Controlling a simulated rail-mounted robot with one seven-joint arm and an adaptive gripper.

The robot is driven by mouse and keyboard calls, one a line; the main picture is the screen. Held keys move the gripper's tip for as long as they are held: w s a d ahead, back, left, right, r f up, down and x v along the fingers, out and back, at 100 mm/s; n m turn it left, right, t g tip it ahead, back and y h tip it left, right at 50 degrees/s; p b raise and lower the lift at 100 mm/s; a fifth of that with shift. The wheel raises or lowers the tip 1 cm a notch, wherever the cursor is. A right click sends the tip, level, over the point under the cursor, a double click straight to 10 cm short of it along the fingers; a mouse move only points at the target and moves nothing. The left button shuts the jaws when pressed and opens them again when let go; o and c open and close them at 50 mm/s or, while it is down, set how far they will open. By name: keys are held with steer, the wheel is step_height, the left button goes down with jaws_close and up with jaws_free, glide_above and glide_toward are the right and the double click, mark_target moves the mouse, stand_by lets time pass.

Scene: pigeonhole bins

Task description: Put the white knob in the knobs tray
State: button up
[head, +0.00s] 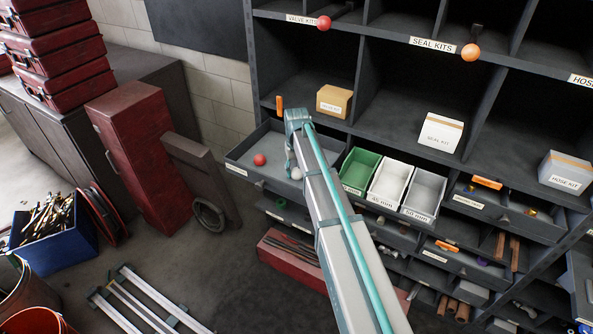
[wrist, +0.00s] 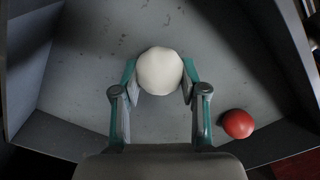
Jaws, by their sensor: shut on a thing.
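The white knob (wrist: 160,71) is a smooth round ball between the two fingers of my gripper (wrist: 160,88), which is shut on it. In the head view the knob (head: 296,173) shows just below my gripper (head: 292,163), over the grey tray (head: 238,170) pulled out at the left of the shelving. A red knob (wrist: 238,124) lies in this tray to the right of my gripper in the wrist view; it also shows in the head view (head: 259,159). The tray's label is too small to read. I cannot tell whether the white knob touches the tray floor.
Green (head: 359,170) and white (head: 389,184) bins stand just right of my arm. A cardboard box (head: 334,101) and an orange handle (head: 279,106) are on the shelf above the tray. A dark red cabinet (head: 140,155) stands to the left.

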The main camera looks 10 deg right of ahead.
steer(key=shift+f, duration=0.45)
steer(key=o, duration=1.2)
steer(key=shift+c, duration=0.2)
steer(key=shift+r, duration=0.1)
steer(key=shift+r+p, duration=3.05)
steer(key=shift+r, duration=2.6)
steer(key=shift+d+f, duration=0.1)
